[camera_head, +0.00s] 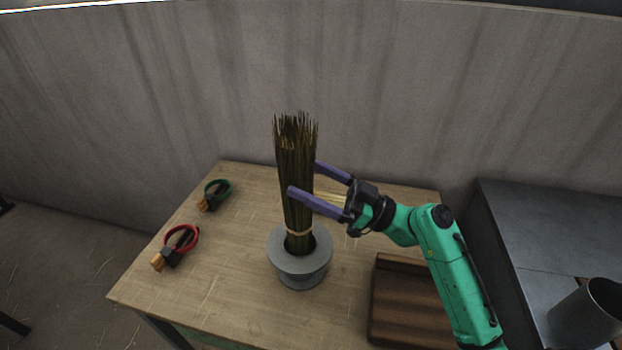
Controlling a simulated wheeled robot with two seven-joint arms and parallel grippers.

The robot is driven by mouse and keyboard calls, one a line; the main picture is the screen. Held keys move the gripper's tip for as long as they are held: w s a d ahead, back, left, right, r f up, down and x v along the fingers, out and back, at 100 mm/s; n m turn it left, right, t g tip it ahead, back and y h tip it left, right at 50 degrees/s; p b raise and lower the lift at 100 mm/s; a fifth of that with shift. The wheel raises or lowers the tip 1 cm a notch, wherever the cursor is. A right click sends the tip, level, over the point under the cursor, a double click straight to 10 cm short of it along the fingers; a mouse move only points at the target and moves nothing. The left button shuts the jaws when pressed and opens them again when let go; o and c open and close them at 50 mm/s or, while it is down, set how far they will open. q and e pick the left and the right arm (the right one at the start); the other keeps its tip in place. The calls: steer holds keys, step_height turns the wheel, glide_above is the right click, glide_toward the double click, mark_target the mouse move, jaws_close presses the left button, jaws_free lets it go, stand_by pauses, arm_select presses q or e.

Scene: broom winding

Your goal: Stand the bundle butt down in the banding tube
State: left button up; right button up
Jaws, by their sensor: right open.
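The bundle (296,160) is a tall sheaf of dark green-brown bristles with a tan band (298,233) low around it. It stands nearly upright with its lower end inside the grey banding tube (300,268), which has a wide flared rim and sits on the table. The bundle's very bottom is hidden inside the tube. My right gripper (303,178) is open, with its two purple fingers on either side of the bundle around mid-height. I cannot tell whether the fingers touch the bristles. My left gripper is not in view.
The wooden table (222,290) holds a green ring-shaped tool (217,188) and a red one (182,240) at the left. A dark brown wooden tray (395,300) lies at the right, under my right arm. A grey cabinet (540,235) with a metal cup (585,318) stands further right.

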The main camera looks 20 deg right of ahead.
steer(key=shift+s+d+f, duration=0.15)
steer(key=shift+d+f, duration=0.1)
steer(key=b+v, duration=0.6)
steer(key=v, duration=0.7)
steer(key=shift+s+d, duration=0.35)
